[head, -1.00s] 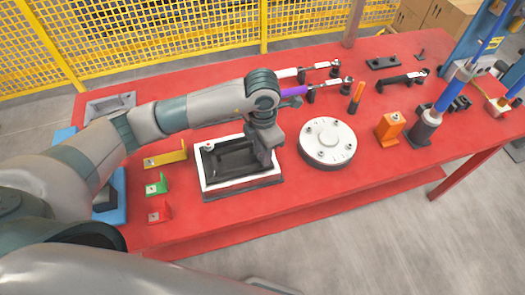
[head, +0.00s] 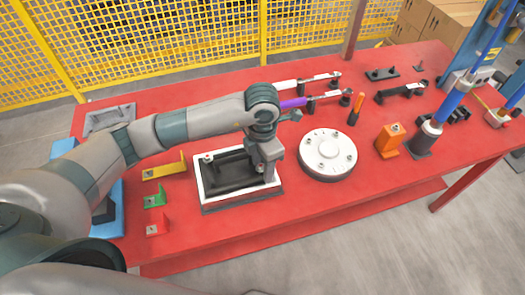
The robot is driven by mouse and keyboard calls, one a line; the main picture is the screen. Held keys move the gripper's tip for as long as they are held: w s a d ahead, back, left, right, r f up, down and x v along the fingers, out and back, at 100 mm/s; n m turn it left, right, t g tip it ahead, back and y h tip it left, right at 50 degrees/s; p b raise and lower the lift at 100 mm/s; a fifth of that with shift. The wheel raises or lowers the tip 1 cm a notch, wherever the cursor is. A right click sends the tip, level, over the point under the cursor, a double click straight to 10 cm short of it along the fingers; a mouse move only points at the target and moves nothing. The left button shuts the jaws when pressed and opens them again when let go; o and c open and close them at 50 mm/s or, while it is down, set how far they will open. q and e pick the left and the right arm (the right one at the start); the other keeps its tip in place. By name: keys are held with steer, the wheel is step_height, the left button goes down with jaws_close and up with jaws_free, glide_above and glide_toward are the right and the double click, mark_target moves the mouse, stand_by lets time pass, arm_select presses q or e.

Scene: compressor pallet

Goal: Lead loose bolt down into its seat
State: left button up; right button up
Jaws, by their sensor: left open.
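A tray-like fixture with a white rim (head: 203,190) and a dark recessed middle stands on the red table. A small bolt head (head: 208,158) shows at its back left corner. My left gripper (head: 268,176) points down at the fixture's right end, with its jaws open. Its fingers hide that end, so I cannot tell whether a loose bolt lies between them or touches them. A round white flange (head: 327,153) with several bolts on top stands just right of the gripper. My right gripper is out of view.
Yellow (head: 165,170), green (head: 156,197) and red (head: 158,223) brackets stand left of the fixture. Behind are torque wrenches (head: 325,98) on supports. An orange block (head: 389,141) and a blue-handled tool (head: 440,114) stand at right. The table's front strip is clear.

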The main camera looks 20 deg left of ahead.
arm_select(q)
steer(key=shift+w+r, duration=0.15)
steer(key=shift+r, duration=0.45)
step_height(320, 180, up, 16)
steer(key=b, duration=0.3)
steer(key=shift+s+b, duration=0.2)
steer(key=shift+b, duration=0.15)
steer(key=shift+s, duration=0.1)
stand_by(0.5)
